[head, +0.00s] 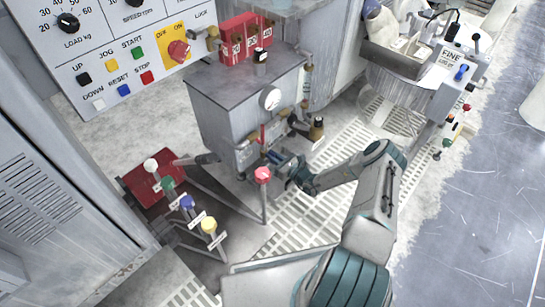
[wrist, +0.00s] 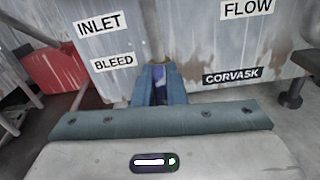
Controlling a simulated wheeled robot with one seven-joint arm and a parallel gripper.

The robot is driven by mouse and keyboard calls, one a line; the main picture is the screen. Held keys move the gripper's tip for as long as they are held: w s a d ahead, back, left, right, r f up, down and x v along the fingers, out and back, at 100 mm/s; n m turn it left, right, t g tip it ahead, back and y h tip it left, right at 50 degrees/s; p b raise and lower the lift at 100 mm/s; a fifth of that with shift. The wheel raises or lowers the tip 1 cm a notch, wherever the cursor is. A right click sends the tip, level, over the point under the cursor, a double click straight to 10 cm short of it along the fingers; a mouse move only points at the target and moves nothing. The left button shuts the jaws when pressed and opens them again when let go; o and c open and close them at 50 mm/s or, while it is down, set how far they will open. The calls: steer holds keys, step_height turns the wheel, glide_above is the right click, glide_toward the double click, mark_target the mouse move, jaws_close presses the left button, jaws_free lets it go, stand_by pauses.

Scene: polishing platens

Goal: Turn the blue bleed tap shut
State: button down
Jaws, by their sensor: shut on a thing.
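The blue bleed tap (wrist: 160,74) shows as a small blue-purple piece between my fingertips in the wrist view, just right of the BLEED label (wrist: 113,62). My gripper (wrist: 159,90) is shut on it, and the fingers hide most of the tap. Whether the tap stands open or shut cannot be told. In the head view my gripper (head: 285,166) reaches in from the right to the lower front of the grey tank (head: 235,110); the tap is not clearly distinguishable there.
A red-topped post (head: 262,175) stands close left of my gripper. Levers with white, green, blue and yellow knobs (head: 208,226) stand further left by a red box (head: 150,185). Grated floor (head: 310,215) lies below.

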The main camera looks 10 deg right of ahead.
steer(key=m, duration=0.3)
steer(key=shift+w+d+m, duration=0.1)
steer(key=shift+d+m, duration=0.1)
steer(key=shift+m, duration=0.1)
steer(key=c, duration=1.5)
jaws_free()
steer(key=shift+f, duration=0.1)
steer(key=shift+p+v, duration=2.1)
steer(key=shift+v, duration=4.8)
